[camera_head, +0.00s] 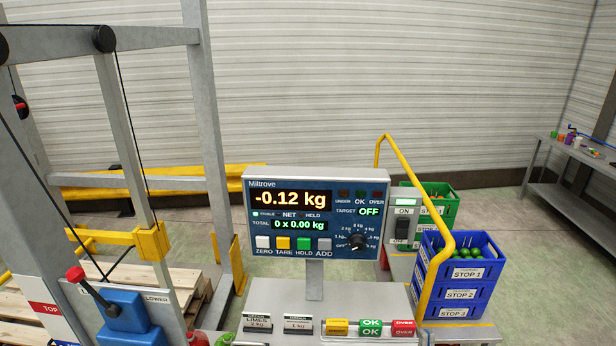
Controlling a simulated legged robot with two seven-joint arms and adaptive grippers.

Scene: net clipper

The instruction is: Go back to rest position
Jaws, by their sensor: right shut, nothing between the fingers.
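Neither of my grippers can be made out in the head view. The Miltrove scale display (317,217) stands upright in the middle, reading -0.12 kg, with 0 x 0.00 kg as total and the target off. It has ZERO, TARE, HOLD and ADD buttons and a dial. Its grey bench (270,296) below carries small label plates and yellow, green OK and red OVER blocks (403,328).
A blue control box (127,316) with a red-knobbed lever stands at the lower left, by a grey frame (208,130). Blue crates (456,293) holding green fruit, a green crate (441,205) and a yellow rail (428,192) are at the right. A side table (571,196) stands far right.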

